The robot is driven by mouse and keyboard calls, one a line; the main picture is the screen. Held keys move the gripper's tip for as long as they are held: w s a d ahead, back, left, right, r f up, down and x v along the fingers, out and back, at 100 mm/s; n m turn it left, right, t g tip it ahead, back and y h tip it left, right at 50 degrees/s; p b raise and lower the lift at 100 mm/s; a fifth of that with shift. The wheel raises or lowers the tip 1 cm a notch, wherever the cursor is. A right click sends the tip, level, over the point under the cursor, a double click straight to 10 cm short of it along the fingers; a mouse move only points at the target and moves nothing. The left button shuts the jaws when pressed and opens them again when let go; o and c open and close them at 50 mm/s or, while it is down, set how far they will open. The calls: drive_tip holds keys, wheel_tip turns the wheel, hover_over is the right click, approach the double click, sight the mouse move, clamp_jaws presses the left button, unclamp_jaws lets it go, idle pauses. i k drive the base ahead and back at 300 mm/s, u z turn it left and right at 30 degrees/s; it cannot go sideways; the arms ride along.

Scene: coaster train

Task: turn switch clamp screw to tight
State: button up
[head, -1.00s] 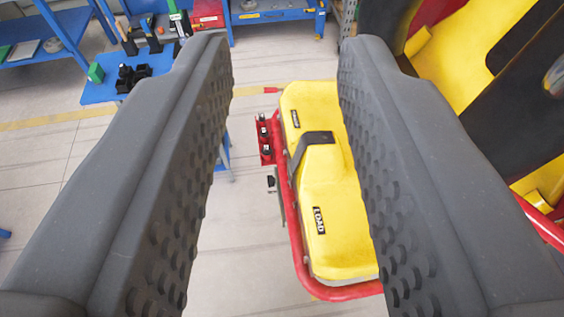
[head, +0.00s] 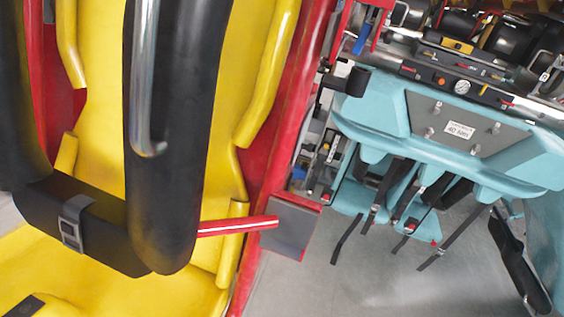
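I cannot pick out the switch clamp screw for certain in the head view. A black bracket-like part (head: 345,82) sticks out beside the red frame, right of the seat; I cannot tell whether it belongs to a switch. A teal body (head: 375,112) at the right carries a grey plate (head: 425,112) with several bolt heads and a white label (head: 460,130) that seems to read "40 Nm". My gripper is not in view.
A yellow seat (head: 100,120) with a black restraint (head: 165,215) and lap belt (head: 95,225) fills the left. A red-and-white lever (head: 235,226) points towards a grey plate (head: 290,225). Black straps hang below the teal body. Bare floor (head: 350,285) shows at bottom centre.

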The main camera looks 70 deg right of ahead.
sight(297, 185)
drive_tip(key=z, duration=1.45)
drive_tip(key=k, duration=0.45)
drive_tip(key=z, duration=0.3)
drive_tip(key=i, duration=0.5)
drive_tip(key=u, duration=0.1)
